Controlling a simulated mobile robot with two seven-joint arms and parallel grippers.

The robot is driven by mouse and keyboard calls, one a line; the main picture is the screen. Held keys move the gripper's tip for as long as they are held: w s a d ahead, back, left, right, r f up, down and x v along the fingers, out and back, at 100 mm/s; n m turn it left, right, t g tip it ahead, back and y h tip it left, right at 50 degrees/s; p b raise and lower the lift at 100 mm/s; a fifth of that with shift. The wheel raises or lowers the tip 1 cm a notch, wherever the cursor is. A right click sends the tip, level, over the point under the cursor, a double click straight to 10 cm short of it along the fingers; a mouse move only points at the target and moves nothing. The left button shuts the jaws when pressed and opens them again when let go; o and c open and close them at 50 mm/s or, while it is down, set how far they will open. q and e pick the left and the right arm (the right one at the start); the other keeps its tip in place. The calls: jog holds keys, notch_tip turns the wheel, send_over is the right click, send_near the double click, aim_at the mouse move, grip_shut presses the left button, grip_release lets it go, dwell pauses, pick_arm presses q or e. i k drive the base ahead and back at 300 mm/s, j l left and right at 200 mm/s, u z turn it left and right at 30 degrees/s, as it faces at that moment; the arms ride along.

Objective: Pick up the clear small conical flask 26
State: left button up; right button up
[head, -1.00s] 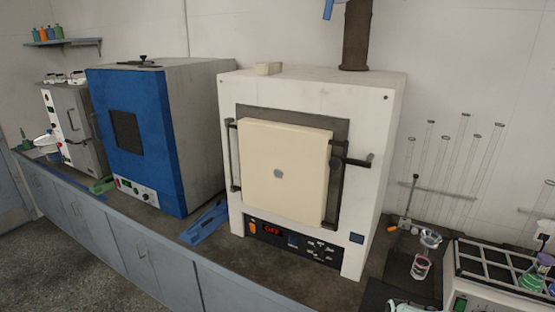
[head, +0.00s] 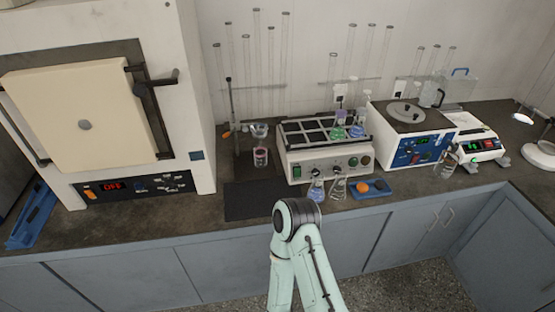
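A clear conical flask (head: 338,188) stands upright on the dark bench, just in front of the white shaker unit (head: 325,165). A similar flask with blue liquid (head: 317,189) stands close to its left. I cannot read any number on either flask. Part of one of my pale green arms rises at the bottom middle, in front of the bench edge and below the flasks. No gripper fingers show in the head view.
Flasks with green liquid (head: 338,131) sit on the shaker's rack. A blue tray (head: 371,189) lies right of the clear flask. A white-and-blue bath (head: 412,137) and a balance (head: 481,148) stand farther right. A dark mat (head: 251,202) lies left. The furnace (head: 180,60) fills the left.

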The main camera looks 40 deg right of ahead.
aim_at(316, 192)
jog(key=z, duration=1.75)
